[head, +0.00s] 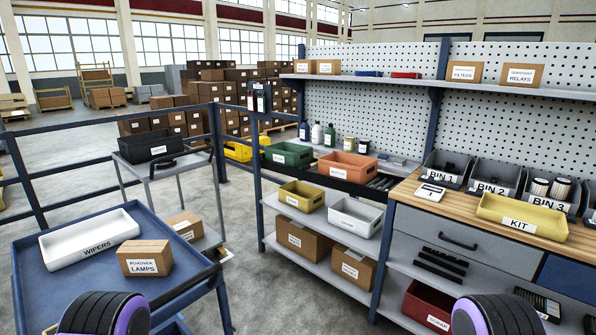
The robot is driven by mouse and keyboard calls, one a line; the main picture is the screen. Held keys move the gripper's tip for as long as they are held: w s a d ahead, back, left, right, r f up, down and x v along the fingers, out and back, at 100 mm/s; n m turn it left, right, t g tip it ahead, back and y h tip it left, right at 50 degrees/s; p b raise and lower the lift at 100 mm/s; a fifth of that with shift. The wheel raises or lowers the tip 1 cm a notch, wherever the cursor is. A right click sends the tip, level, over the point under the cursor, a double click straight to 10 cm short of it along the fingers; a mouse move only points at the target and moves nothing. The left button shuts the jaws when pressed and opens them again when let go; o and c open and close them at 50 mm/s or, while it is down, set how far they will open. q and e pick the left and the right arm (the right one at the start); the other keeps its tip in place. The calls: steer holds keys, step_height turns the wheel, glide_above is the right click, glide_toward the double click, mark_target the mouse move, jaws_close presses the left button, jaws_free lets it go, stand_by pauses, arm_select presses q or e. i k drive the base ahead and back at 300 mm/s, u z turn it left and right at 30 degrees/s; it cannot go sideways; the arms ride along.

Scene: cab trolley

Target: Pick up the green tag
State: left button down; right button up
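I cannot make out a green tag for certain. Several small tags (259,100) hang near the top of the blue rack post in the head view, left of the pegboard; they are too small for me to tell their colours surely. A green bin (288,154) sits on the rack below and right of them. Neither of my grippers is in view. Only dark rounded parts of my arms with purple bands show at the bottom edge, left and right of centre.
A blue trolley (190,282) at left carries a white WIPERS tray (90,239) and a LAMPS box (145,258). A wooden-topped bench (410,190) with a yellow KIT tray (521,217) stands at right. Grey floor (270,290) lies open between them.

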mark_target(261, 101)
steer(key=z, duration=0.45)
steer(key=i, duration=2.3)
steer(key=u, duration=1.15)
steer(key=i, duration=0.65)
steer(key=u, duration=0.6)
steer(key=i, duration=1)
steer(key=u, duration=0.2)
